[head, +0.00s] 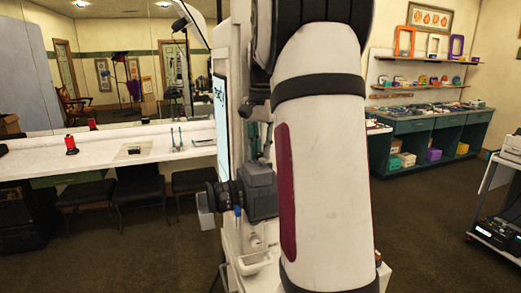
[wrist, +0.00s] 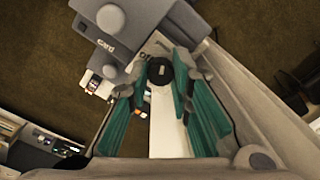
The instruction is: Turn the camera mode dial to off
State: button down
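The camera (head: 262,192) is a dark grey body with a black lens facing left, in the middle of the head view, partly behind my arm. In the wrist view its grey body (wrist: 128,50) fills the top and bears the word "card". A round black dial (wrist: 160,73) with a small pale mark on it sits below that body. Its setting cannot be read. My gripper (wrist: 158,80) has teal-padded fingers spread apart, one on each side of the dial. A narrow gap seems to show on the left; contact on the right cannot be told. The head view hides the gripper.
A tall white booth panel with a screen (head: 220,110) stands beside the camera. A white counter (head: 100,155) with stools and a mirror lies left. A green cabinet (head: 430,125) under shelves stands right, and a dark cart (head: 495,235) at the right edge. Open floor lies between.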

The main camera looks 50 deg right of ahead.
aim_at(261, 154)
jog(key=shift+s+r+n+p, duration=0.15)
jog(key=shift+r+n+p, duration=0.05)
jog(key=shift+n+p, duration=0.85)
jog(key=shift+f+n+p, duration=0.15)
jog(key=shift+n+p, duration=0.65)
jog(key=shift+n, duration=0.45)
jog(key=shift+w, duration=0.2)
jog(key=c, duration=1.4)
grip_release()
notch_tip(261, 154, up, 12)
jog(key=shift+s+d, duration=0.15)
